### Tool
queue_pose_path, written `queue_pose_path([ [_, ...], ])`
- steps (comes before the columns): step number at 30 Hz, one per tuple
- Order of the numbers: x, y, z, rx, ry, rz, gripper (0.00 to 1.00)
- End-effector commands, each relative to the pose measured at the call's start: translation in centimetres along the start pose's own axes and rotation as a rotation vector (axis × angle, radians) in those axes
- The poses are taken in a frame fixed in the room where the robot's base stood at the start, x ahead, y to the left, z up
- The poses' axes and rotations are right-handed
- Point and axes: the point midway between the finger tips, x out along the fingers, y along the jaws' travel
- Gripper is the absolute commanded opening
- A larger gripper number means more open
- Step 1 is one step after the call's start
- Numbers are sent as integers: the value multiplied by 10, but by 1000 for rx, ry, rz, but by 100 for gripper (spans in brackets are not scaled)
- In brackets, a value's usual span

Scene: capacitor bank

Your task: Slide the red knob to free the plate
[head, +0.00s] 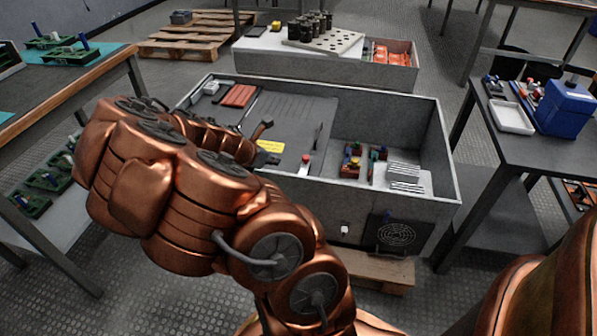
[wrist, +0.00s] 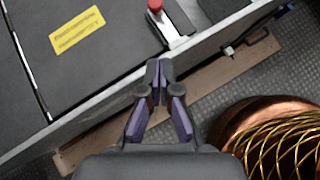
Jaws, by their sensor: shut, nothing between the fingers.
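The red knob (head: 306,158) sits on a small pale metal slide near the front wall of the open grey box. In the wrist view the knob (wrist: 155,5) is at the top edge, on its metal slide (wrist: 181,28). The dark plate (head: 284,118) covers the left part of the box and bears a yellow label (wrist: 77,30). My gripper (wrist: 159,68) is shut and empty, its tips over the box's front rim, apart from the knob and below it in the picture. In the head view my arm partly hides my gripper (head: 266,158).
The box's front wall (head: 330,205) runs close by my gripper. Small coloured parts (head: 352,160) and a finned white block (head: 406,177) stand in the right compartment. Tables stand left and right, the right one with a blue box (head: 567,103). A pallet (head: 375,270) lies underneath.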

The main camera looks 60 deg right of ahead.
Motion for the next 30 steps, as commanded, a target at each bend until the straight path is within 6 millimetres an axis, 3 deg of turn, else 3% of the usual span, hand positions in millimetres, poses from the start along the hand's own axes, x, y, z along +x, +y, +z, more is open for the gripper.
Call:
queue_pose_path([
  [8, 23, 4, -6, -50, -9, 8, 0],
  [30, 122, 4, 0, -42, -8, 6, 0],
])
